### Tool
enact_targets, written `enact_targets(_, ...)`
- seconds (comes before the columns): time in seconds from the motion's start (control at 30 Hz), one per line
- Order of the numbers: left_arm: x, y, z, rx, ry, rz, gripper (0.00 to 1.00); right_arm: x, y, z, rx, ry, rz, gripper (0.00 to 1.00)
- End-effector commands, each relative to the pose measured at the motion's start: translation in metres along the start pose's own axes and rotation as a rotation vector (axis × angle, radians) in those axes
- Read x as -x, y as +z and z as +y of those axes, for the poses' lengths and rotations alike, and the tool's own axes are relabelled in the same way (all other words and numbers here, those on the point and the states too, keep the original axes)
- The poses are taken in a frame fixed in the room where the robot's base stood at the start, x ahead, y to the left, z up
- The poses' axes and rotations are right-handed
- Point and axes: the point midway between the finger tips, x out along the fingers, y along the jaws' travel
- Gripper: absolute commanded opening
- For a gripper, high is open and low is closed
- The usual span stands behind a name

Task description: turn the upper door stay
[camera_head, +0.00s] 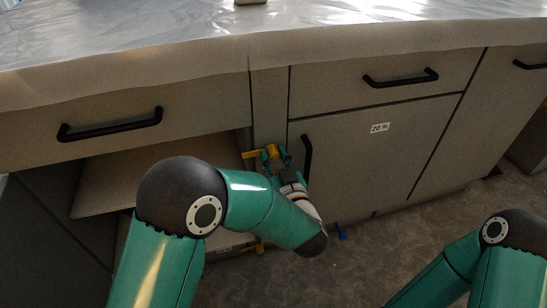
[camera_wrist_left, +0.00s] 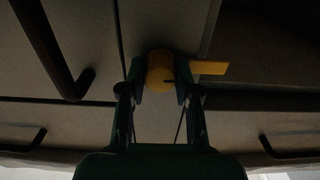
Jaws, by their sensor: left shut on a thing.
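The upper door stay (camera_head: 252,154) is a yellow piece on the cabinet front, beside the open compartment and left of the closed door. In the left wrist view its round yellow knob (camera_wrist_left: 160,68) has a flat yellow arm (camera_wrist_left: 209,67) pointing right. My left gripper (camera_head: 281,160) is at the stay. In the left wrist view its fingers (camera_wrist_left: 160,90) are on both sides of the knob, shut on it. The hand partly hides the stay in the head view. My right gripper is out of view; only part of my right arm shows.
A closed door (camera_head: 375,155) with a black handle (camera_head: 307,158) is right of the stay. Another yellow stay (camera_head: 256,248) sits lower down. A blue piece (camera_head: 341,232) is near the door's bottom. The worktop (camera_head: 300,45) overhangs drawers with black handles.

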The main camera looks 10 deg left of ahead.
Motion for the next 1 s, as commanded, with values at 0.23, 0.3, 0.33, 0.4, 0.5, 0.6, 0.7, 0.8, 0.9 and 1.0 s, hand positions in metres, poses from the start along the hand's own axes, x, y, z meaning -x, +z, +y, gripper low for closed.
enact_targets(0.23, 0.0, -0.001, 0.001, 0.003, 0.002, 0.001, 0.57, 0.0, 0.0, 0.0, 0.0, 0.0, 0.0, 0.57)
enact_targets(0.3, 0.0, -0.001, 0.001, 0.002, 0.002, 0.001, 0.57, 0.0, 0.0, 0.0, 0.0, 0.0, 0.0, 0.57)
enact_targets(0.33, 0.0, -0.001, 0.001, 0.002, 0.002, 0.001, 0.57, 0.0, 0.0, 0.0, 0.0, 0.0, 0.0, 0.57)
enact_targets(0.4, 0.0, -0.001, 0.001, 0.002, 0.002, 0.001, 0.57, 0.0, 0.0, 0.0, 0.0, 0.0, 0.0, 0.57)
enact_targets(0.5, 0.001, -0.001, 0.001, 0.001, 0.002, 0.001, 0.57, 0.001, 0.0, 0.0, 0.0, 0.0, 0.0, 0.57)
enact_targets(0.6, 0.008, 0.0, 0.001, 0.0, 0.003, 0.0, 0.57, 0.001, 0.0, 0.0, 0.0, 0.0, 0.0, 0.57)
enact_targets(0.7, 0.021, 0.0, 0.002, 0.0, 0.006, 0.0, 0.57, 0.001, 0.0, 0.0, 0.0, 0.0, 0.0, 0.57)
enact_targets(0.8, 0.038, 0.0, 0.002, 0.0, 0.007, 0.0, 0.57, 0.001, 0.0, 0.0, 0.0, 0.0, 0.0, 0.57)
enact_targets(0.9, 0.053, 0.0, 0.002, 0.0, 0.007, 0.001, 0.57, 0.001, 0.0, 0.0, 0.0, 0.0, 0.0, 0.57)
enact_targets(1.0, 0.065, 0.0, 0.003, 0.001, 0.006, 0.0, 0.57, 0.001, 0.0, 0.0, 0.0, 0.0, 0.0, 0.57)
